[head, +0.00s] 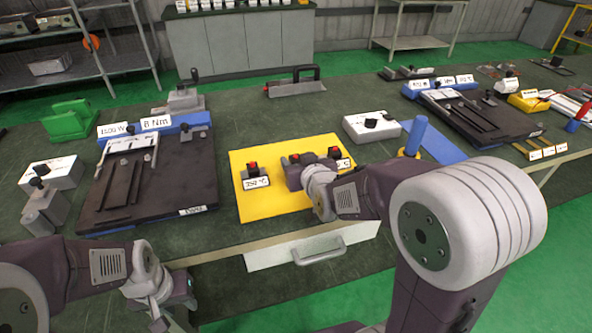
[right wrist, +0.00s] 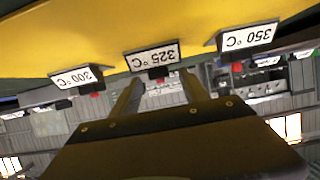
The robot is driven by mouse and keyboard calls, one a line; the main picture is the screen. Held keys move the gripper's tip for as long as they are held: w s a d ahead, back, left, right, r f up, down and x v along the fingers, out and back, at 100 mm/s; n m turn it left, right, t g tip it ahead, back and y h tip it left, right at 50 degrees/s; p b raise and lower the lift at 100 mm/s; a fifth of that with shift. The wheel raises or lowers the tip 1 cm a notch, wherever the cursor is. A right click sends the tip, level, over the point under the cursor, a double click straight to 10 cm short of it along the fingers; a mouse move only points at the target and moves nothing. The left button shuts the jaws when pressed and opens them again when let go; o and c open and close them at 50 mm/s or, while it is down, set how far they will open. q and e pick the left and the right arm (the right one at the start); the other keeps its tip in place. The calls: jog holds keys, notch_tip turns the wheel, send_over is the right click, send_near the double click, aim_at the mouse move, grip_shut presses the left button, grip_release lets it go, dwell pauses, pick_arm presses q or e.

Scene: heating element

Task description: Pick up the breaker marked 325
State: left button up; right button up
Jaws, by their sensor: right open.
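The breaker marked 325 °C (right wrist: 152,56) is in the middle of a row of three in the right wrist view, which shows the scene upside down. My right gripper (right wrist: 162,88) is open, its two fingers pointing toward this breaker and lined up on either side of it; contact cannot be made out. In the head view the right gripper (head: 303,177) is over the yellow panel (head: 276,205) and hides much of the middle breaker. My left gripper (head: 172,303) hangs low in front of the bench at the left; its jaws are not clear.
The 350 °C breaker (right wrist: 248,37) and 300 °C breaker (right wrist: 77,77) flank the middle one closely. A white drawer (head: 312,248) sits below the panel. A black board (head: 150,190) lies left, and a white box (head: 371,127) stands behind right.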

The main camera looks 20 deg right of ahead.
aim_at(293, 156)
jog(key=b+x, duration=0.1)
jog(key=x, duration=0.4)
jog(key=shift+w+f, duration=0.1)
jog(key=shift+f, duration=0.1)
jog(key=shift+r, duration=0.15)
jog(key=shift+c, duration=0.6)
grip_shut()
jog(key=shift+r, duration=0.1)
